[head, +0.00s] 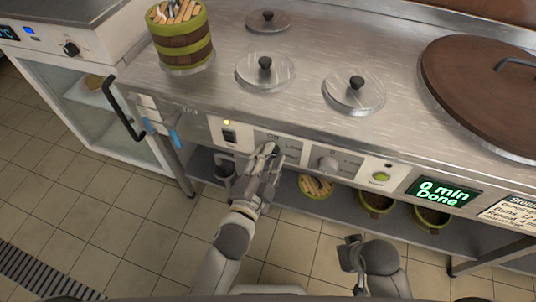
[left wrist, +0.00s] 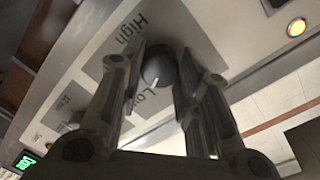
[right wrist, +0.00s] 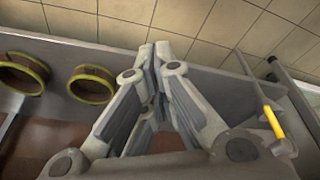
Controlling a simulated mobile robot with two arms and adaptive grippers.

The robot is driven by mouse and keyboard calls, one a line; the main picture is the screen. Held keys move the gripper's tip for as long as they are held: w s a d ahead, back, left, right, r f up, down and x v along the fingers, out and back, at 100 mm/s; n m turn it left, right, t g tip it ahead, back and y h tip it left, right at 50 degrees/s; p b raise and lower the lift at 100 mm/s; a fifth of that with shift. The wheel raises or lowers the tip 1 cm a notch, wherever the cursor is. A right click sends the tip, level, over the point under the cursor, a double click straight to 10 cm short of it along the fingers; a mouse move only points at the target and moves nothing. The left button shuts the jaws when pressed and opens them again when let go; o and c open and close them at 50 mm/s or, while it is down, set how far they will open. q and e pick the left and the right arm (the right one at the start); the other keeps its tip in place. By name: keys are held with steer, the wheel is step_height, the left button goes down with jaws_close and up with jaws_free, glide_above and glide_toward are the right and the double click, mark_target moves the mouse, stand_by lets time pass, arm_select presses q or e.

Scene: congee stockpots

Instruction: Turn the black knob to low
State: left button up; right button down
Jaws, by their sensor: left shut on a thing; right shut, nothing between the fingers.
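The black knob (left wrist: 160,68) shows in the left wrist view as a dark round cap with a white pointer line. The line points toward the printed word Low; High is printed on the other side. My left gripper (head: 268,151) is at the stove's front panel, its fingers shut around the knob, one on each side, as the left wrist view (left wrist: 158,75) shows. In the head view the gripper hides the knob. My right gripper (head: 352,241) is shut and empty, low in front of the counter; its fingertips meet in the right wrist view (right wrist: 157,50).
A silver knob (head: 328,165), a green button (head: 381,176) and a display reading "0 min Done" (head: 443,191) sit farther right on the panel. A switch (head: 229,135) with an orange light is on the left. Wooden bowls (head: 316,186) stand on the shelf below.

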arm_select(q)
steer(key=shift+n, duration=0.5)
arm_select(e)
steer(key=shift+f, duration=0.95)
arm_select(q)
steer(key=o, duration=1)
steer(key=shift+o, duration=0.2)
steer(key=v, duration=1.2)
steer(key=shift+a+f, duration=0.1)
